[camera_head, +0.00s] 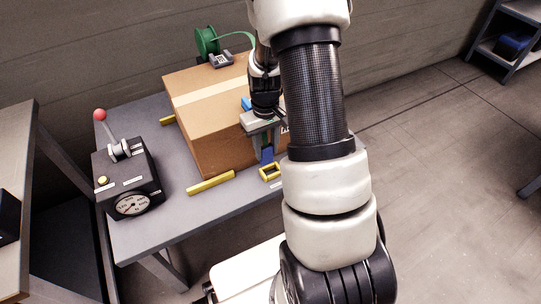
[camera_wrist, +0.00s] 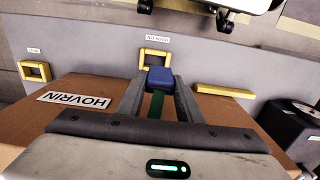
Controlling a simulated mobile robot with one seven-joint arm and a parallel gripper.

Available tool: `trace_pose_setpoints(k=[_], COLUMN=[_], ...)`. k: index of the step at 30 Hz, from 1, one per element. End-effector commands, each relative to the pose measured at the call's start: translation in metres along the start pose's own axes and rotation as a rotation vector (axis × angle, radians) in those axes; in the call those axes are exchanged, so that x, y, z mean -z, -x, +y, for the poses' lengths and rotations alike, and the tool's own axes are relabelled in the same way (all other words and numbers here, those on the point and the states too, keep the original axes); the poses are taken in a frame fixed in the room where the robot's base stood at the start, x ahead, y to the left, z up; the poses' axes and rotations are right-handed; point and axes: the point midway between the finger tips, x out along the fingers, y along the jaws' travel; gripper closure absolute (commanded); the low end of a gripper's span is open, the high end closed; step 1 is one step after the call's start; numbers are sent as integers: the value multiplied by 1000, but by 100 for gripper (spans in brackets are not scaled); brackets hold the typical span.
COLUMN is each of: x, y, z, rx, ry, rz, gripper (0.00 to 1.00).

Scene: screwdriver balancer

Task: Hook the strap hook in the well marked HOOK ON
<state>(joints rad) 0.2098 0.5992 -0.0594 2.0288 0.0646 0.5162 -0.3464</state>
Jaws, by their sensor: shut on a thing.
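My gripper (camera_head: 262,143) is at the near side of the cardboard box and is shut on the blue strap hook (camera_head: 267,156). In the wrist view, the blue hook (camera_wrist: 160,76) sits between the two fingers of my gripper (camera_wrist: 159,84), with the green strap (camera_wrist: 156,104) running back from it. The yellow-framed well (camera_wrist: 143,56) lies just beyond the hook, beside an upside-down label (camera_wrist: 157,37) that appears to read HOOK ON. The hook overlaps the frame's near edge in this view; its height above it is unclear. The well (camera_head: 270,172) also shows in the head view.
The cardboard box (camera_head: 205,125) stands on the grey table (camera_head: 150,215). A yellow bar (camera_head: 211,183) lies in front of it. A black dial unit (camera_head: 128,180) with a red-knobbed lever is at left, a green reel (camera_head: 206,41) behind. Another yellow frame (camera_wrist: 35,72) is at left in the wrist view.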

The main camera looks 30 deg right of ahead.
Motion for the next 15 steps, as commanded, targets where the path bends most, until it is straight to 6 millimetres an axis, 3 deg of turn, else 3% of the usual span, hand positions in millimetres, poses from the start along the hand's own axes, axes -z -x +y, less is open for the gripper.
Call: trace_pose_setpoints(k=[5, 15], x=[-5, -6], y=[-16, -39], z=[13, 13], rx=[1, 1], ry=[2, 3], rz=[1, 0], gripper=[100, 100])
